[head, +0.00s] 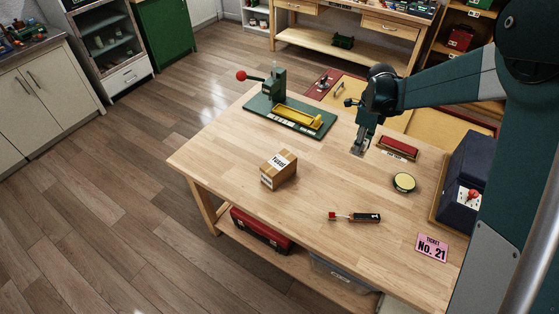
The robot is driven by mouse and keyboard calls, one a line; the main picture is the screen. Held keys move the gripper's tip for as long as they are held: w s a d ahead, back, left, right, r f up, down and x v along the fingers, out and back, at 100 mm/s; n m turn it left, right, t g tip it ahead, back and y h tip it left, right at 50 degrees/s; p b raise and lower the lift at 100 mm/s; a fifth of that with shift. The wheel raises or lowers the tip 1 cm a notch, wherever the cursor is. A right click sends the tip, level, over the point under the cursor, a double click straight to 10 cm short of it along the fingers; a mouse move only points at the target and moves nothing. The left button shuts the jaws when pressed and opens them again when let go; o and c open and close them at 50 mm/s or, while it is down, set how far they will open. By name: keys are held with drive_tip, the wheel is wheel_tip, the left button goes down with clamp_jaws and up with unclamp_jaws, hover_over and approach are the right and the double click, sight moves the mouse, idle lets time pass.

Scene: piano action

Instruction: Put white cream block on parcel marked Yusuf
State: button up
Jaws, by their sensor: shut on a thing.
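The parcel marked Yusuf (271,179) is a small brown cardboard box with a white label. It sits upright on the left part of the wooden table. My gripper (358,149) is behind and to the right of the parcel, pointing down near the table top. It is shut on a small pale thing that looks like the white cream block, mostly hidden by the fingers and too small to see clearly. I see no other such block on the table. I cannot tell whether it touches the table.
A green press with a yellow tray (298,116) stands behind the parcel. A red block on a labelled base (398,147), a round tin (403,182), a red-tipped tool (356,217) and a pink ticket (432,247) lie to the right. Table (320,180) between gripper and parcel is clear.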

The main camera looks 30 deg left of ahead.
drive_tip(key=s+a+r+p, duration=0.35)
drive_tip(key=s+a, duration=0.45)
drive_tip(key=a, duration=0.5)
wheel_tip(320, 180, up, 5)
drive_tip(key=p, duration=0.2)
hover_over(279, 162)
drive_tip(key=shift+s+a+f, duration=0.1)
drive_tip(key=shift+f, duration=0.05)
drive_tip(key=shift+f, duration=3.1)
drive_tip(key=shift+f, duration=1.9)
drive_tip(key=shift+f, duration=0.15)
